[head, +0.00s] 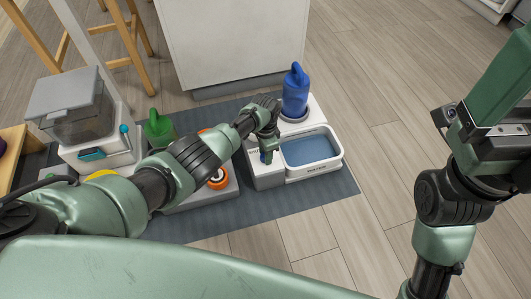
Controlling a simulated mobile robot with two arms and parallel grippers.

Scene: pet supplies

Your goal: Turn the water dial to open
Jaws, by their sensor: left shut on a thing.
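The white water station (266,178) stands on the dark mat, with a basin of blue water (308,151) on its right marked "WATER". The blue water dial (263,157) is on the station's left block, mostly hidden under my left gripper. My left gripper (266,155) reaches down from above and is shut on the dial. The dial's setting and most of its label are covered. My right arm stands at the right side of the view, well away from the station, and its fingertips do not show.
A blue bottle (296,94) stands upright behind the basin. To the left are a green scoop-like item (158,128), a grey tray (207,194) with orange-ringed parts partly behind my left arm, and a clear-bin feeder (84,120). A white cabinet (235,40) stands behind the mat. The wooden floor to the right is clear.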

